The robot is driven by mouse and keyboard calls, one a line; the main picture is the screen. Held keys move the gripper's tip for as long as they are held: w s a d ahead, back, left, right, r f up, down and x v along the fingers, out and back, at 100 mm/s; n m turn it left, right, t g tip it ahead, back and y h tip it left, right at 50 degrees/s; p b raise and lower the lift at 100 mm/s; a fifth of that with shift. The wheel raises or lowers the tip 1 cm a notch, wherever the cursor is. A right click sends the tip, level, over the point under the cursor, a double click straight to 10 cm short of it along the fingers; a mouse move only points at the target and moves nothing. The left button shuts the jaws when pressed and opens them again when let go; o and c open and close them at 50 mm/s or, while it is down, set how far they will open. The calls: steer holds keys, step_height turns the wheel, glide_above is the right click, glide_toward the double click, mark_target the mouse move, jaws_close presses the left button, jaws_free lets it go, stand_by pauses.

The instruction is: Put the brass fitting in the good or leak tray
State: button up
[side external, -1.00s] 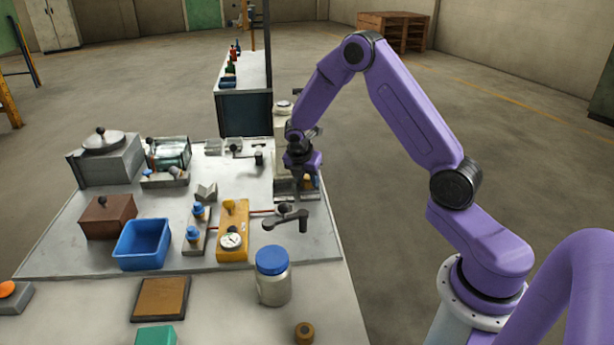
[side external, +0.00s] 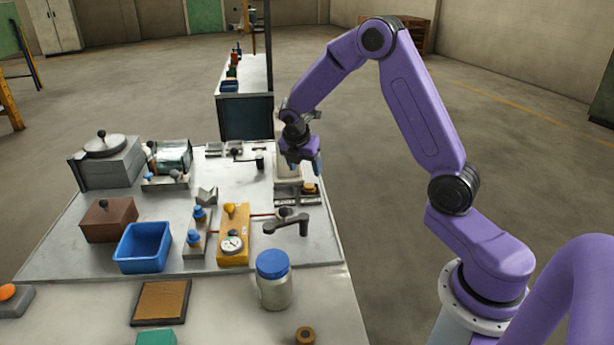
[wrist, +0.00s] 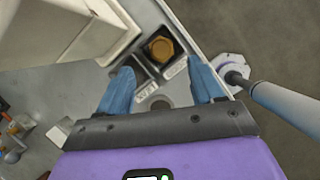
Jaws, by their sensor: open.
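The brass fitting (wrist: 160,47), a hex-shaped golden piece, sits in one compartment of a small grey tray (wrist: 183,44) in the wrist view. The neighbouring compartment (wrist: 133,69) to its left looks empty. Labels in front of the compartments are too blurred to read surely. In the side external view the fitting (side external: 309,188) shows in the right-hand part of the tray (side external: 284,201). My gripper (side external: 306,168) is above the tray, apart from the fitting. Its blue fingers (wrist: 163,75) are spread wide with nothing between them.
A pale box-like unit (side external: 286,172) stands behind the tray. A crank handle (side external: 288,222), yellow gauge block (side external: 233,245), blue bin (side external: 143,248) and blue-lidded jar (side external: 273,281) stand nearer the camera. A small brown ring (side external: 305,336) lies at the front. Open floor lies right of the table.

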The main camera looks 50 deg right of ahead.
steer(key=w+v, duration=0.1)
steer(key=v, duration=0.5)
steer(key=s+a+r+m+y, duration=0.3)
steer(key=s+a+m, duration=0.1)
steer(key=s+a, duration=1.05)
steer(key=s+a+m+g+y, duration=0.1)
steer(key=s+m, duration=0.3)
steer(key=s, duration=1.6)
steer(key=shift+s+f+y, duration=0.2)
steer(key=shift+s+y, duration=0.1)
steer(key=shift+y, duration=0.1)
steer(key=shift+a, duration=0.1)
